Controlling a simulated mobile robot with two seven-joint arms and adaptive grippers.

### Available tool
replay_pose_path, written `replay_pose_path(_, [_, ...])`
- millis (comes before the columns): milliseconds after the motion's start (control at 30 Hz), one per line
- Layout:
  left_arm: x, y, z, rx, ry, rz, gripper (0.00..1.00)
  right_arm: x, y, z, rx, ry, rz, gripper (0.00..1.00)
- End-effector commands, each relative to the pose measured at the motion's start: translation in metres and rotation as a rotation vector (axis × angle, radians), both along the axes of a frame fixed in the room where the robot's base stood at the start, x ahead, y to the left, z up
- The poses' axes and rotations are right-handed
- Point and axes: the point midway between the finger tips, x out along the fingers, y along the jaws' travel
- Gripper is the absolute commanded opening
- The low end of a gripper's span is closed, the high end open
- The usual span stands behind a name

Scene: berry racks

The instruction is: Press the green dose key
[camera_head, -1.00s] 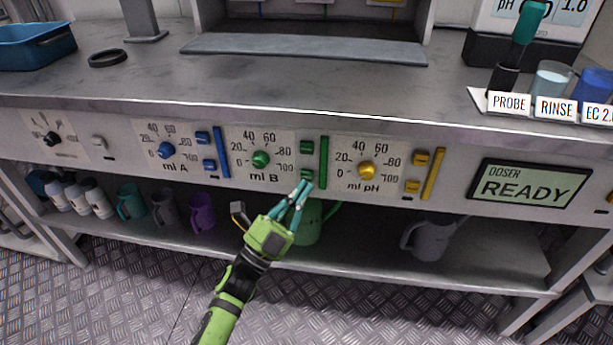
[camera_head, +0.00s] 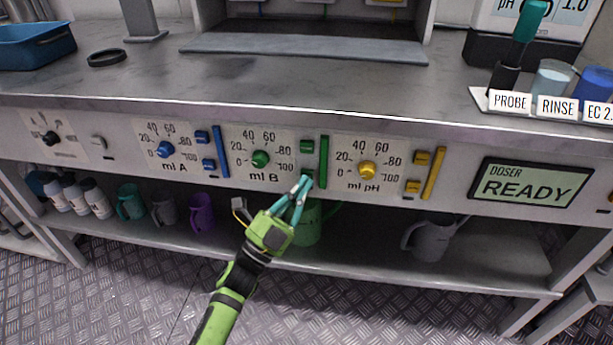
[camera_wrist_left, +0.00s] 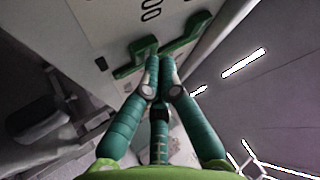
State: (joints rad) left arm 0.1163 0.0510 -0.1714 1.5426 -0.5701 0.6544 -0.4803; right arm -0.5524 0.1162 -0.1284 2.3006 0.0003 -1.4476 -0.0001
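The ml B panel (camera_head: 240,170) has a green dial (camera_head: 260,159), two green keys and a tall green bar (camera_head: 323,162). The upper green key (camera_head: 307,146) is clear of my gripper. My left gripper (camera_head: 304,181) is at the lower green key (camera_head: 308,173) and partly covers it. In the left wrist view the fingers (camera_wrist_left: 160,68) are drawn together with nothing between them, their tips at or very near a green key (camera_wrist_left: 143,46). I cannot tell whether they touch it or whether it is pushed in. My right gripper is out of view.
Blue keys (camera_head: 203,137) and yellow keys (camera_head: 422,158) flank the green ones on the same front. A display (camera_head: 531,183) reads "DOSER READY". The counter edge (camera_head: 300,116) juts above the panels. Mugs and bottles stand on the shelf below, including a green jug (camera_head: 309,226).

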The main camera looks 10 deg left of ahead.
Motion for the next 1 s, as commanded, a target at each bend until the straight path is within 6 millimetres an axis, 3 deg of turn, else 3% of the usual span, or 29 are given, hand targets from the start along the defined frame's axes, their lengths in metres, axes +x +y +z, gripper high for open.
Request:
replay_pose_path(700, [0.0064, -0.0001, 0.0004, 0.000, 0.000, 0.000, 0.00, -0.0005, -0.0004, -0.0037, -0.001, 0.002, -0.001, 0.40])
replay_pose_path(1000, [-0.0018, 0.0003, 0.0005, 0.000, 0.003, 0.001, 0.00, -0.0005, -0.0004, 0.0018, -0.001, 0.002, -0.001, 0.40])
